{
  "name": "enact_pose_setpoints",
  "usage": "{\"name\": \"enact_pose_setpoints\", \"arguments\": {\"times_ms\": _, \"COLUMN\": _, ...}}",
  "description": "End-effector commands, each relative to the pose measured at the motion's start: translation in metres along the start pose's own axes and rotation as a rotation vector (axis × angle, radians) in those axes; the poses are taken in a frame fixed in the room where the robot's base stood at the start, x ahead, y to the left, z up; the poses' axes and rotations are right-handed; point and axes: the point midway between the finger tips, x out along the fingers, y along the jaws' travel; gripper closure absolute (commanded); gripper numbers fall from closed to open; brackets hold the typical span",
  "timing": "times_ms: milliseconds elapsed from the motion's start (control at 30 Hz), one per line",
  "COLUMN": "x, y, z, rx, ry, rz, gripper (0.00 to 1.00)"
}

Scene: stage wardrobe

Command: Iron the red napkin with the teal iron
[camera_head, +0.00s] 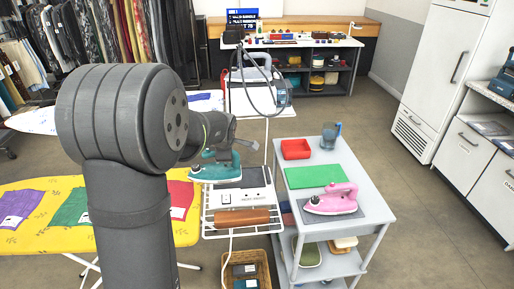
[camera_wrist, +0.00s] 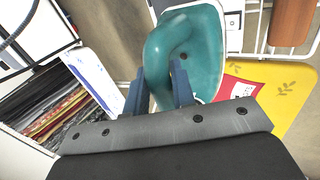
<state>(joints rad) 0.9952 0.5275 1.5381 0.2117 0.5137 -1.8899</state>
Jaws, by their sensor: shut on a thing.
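My gripper (camera_wrist: 160,90) is shut on the handle of the teal iron (camera_wrist: 205,45). The iron also shows in the head view (camera_head: 214,173), at the left end of the wire stand (camera_head: 262,193). I cannot tell whether its sole touches the stand. The red napkin (camera_head: 182,194) lies on the yellow ironing board (camera_head: 20,242), partly hidden behind my arm. It also shows in the wrist view (camera_wrist: 240,88), right of the gripper and close to the iron.
A green napkin (camera_head: 72,208) and a purple napkin (camera_head: 18,205) lie further left on the board. A wicker basket (camera_head: 262,262) stands below.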

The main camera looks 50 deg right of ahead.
Motion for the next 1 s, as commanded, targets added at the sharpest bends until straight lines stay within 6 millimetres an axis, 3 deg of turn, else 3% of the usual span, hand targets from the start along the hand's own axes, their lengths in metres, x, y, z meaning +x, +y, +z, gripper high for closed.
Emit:
{"name": "enact_pose_setpoints", "arguments": {"times_ms": 33, "x": -0.003, "y": -0.003, "z": -0.023, "rx": -0.007, "ry": 0.004, "rz": 0.002, "gripper": 1.0}}
{"name": "enact_pose_setpoints", "arguments": {"times_ms": 200, "x": -0.01, "y": -0.021, "z": -0.087, "rx": -0.001, "ry": 0.006, "rz": -0.002, "gripper": 1.0}}
{"name": "enact_pose_setpoints", "arguments": {"times_ms": 433, "x": -0.022, "y": -0.045, "z": -0.15, "rx": 0.001, "ry": 0.013, "rz": -0.006, "gripper": 1.0}}
{"name": "enact_pose_setpoints", "arguments": {"times_ms": 600, "x": -0.028, "y": -0.055, "z": -0.172, "rx": 0.002, "ry": 0.017, "rz": -0.008, "gripper": 1.0}}
{"name": "enact_pose_setpoints", "arguments": {"times_ms": 733, "x": -0.026, "y": -0.059, "z": -0.177, "rx": 0.004, "ry": 0.017, "rz": -0.009, "gripper": 1.0}}
{"name": "enact_pose_setpoints", "arguments": {"times_ms": 1000, "x": -0.001, "y": -0.076, "z": -0.177, "rx": 0.004, "ry": 0.017, "rz": -0.011, "gripper": 1.0}}
